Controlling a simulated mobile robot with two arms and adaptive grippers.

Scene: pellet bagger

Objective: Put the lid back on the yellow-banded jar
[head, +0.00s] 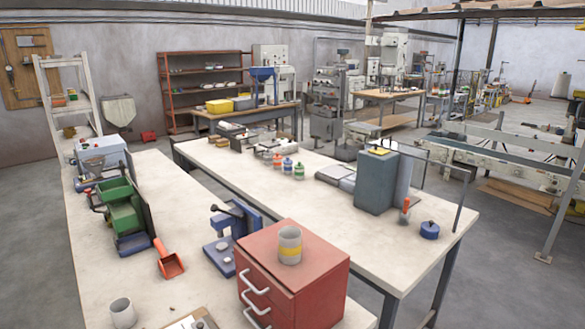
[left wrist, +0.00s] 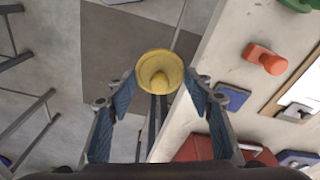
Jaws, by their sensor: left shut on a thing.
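The yellow-banded jar (head: 290,250) stands upright on top of the red drawer cabinet (head: 325,262) in the head view. It is grey with a yellow band, and its round mouth faces up with no lid on it. In the left wrist view my left gripper (left wrist: 163,84) is shut on a round yellow lid (left wrist: 160,62) with a knob in its middle. The lid is held between the two fingertips, clear of the bench top. The jar is not clearly seen in the left wrist view. Neither gripper shows in the head view.
A plain grey cup (head: 122,313) stands on the near bench. A blue press (head: 222,250), an orange scoop (head: 169,262) and a green machine (head: 122,210) are left of the cabinet. A grey box (head: 375,183) stands on the second bench.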

